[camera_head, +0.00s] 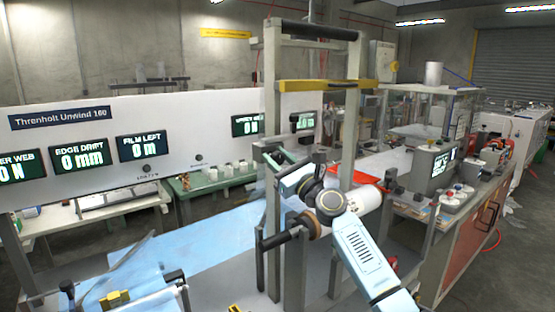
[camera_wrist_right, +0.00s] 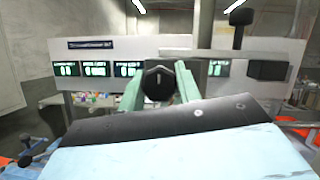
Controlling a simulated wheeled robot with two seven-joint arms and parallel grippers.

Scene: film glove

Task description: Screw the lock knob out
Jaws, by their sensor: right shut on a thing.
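The lock knob (camera_wrist_right: 158,78) is a black, round, faceted knob with a pale mark on its face, seen in the middle of the right wrist view. My right gripper (camera_wrist_right: 160,88) has its two green fingers on either side of it, shut on it. In the head view, my right arm comes in from the lower right, and the right gripper (camera_head: 271,161) reaches to the upright frame (camera_head: 272,90). The knob is hard to make out there between the fingers.
A white panel (camera_head: 90,185) with green-lit displays stands behind. A black-topped post (camera_wrist_right: 240,17) rises right of the knob in the wrist view. A black roller (camera_head: 285,240) and a white roll (camera_head: 364,200) are close to my right arm. Blue film (camera_head: 190,246) runs left.

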